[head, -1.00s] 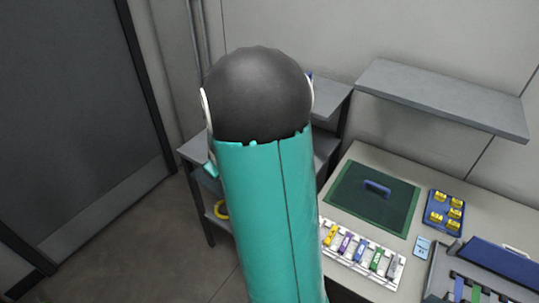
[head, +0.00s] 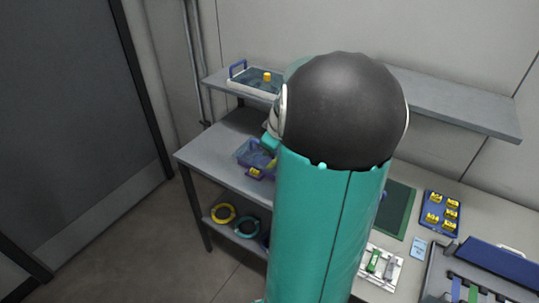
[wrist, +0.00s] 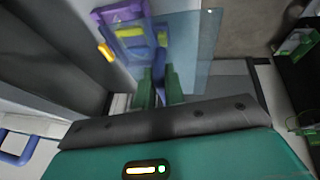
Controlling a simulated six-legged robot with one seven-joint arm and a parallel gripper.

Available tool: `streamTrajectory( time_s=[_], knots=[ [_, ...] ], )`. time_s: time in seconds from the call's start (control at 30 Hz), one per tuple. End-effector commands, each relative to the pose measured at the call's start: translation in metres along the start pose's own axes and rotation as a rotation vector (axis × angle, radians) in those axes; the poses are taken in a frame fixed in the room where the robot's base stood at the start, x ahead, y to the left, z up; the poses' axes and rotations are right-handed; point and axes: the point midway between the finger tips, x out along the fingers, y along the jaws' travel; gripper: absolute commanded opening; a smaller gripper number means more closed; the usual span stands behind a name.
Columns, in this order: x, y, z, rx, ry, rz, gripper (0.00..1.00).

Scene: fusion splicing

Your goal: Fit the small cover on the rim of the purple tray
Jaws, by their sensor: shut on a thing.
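The purple tray (head: 243,153) stands on the grey side table in the head view, with yellow pieces at its front edge. In the wrist view the purple tray (wrist: 112,17) is at upper left, with yellow pieces in and beside it. The small cover (wrist: 193,45) is a clear bluish sheet with a blue handle. My gripper (wrist: 160,75) has green fingers shut on that handle. The cover overlaps the tray's right side in the wrist picture; I cannot tell whether they touch. In the head view my arm hides the gripper and the cover.
A wall shelf holds a pale tray (head: 254,84) with a blue handle and a yellow piece. Yellow and teal rings (head: 223,213) lie on the lower shelf. On the bench at right are a green mat (head: 397,211), a blue tray of yellow pieces (head: 440,213) and a white rack (head: 380,265).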

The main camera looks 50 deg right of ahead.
Motion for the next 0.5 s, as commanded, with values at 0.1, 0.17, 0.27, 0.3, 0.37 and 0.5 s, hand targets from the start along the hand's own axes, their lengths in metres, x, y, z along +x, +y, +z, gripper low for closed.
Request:
streamTrajectory(
  time_s=[0.1,0.17,0.27,0.3,0.37,0.5],
  knots=[
    [0.019,0.018,-0.004,0.001,0.001,-0.004,0.00],
    [0.028,0.027,-0.007,0.000,0.001,-0.004,0.00],
    [0.043,0.043,-0.011,0.000,0.002,-0.003,0.00],
    [0.049,0.050,-0.013,0.001,0.002,-0.003,0.00],
    [0.059,0.058,-0.014,0.001,0.001,-0.004,0.00],
    [0.090,0.070,-0.011,0.002,0.000,-0.004,0.00]
  ],
)
